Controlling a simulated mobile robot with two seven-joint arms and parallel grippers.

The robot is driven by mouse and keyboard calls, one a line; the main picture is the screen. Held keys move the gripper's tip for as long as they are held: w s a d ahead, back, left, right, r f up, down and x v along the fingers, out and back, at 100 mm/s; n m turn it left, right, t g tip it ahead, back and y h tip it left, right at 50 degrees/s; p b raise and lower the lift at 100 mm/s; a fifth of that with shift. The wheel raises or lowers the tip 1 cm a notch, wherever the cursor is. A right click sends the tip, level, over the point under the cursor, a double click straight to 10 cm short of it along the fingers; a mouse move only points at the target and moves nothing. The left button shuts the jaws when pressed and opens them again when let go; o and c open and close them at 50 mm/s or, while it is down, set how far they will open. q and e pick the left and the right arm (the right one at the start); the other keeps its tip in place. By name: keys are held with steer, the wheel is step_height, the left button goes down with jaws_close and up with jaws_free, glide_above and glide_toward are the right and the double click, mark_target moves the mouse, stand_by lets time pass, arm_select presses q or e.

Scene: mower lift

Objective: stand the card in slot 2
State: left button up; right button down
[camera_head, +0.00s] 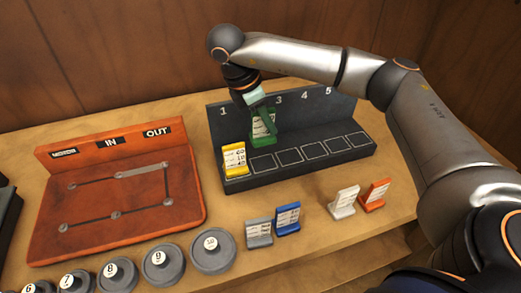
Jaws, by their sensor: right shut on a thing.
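The dark rack (300,170) has numbers along its back panel and a row of outlined squares on its ledge. My right gripper (259,108) is shut on a green card (262,139), holding it upright at the second place, in front of the back panel. The number 2 is hidden behind the gripper and card. I cannot tell whether the card's foot touches the ledge. A yellow card (234,159) stands in slot 1. The squares to the right of the green card are empty. My left gripper is not in view.
A red IN/OUT board (115,243) lies left, with several numbered round weights (213,253) along the front.

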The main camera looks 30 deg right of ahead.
mark_target(252, 121)
step_height(252, 121, down, 8)
steer(key=shift+s+f+p, duration=0.1)
steer(key=shift+p, duration=0.4)
steer(key=shift+f, duration=0.1)
steer(key=c, duration=0.9)
jaws_free()
steer(key=v, duration=1.2)
steer(key=shift+a, duration=0.1)
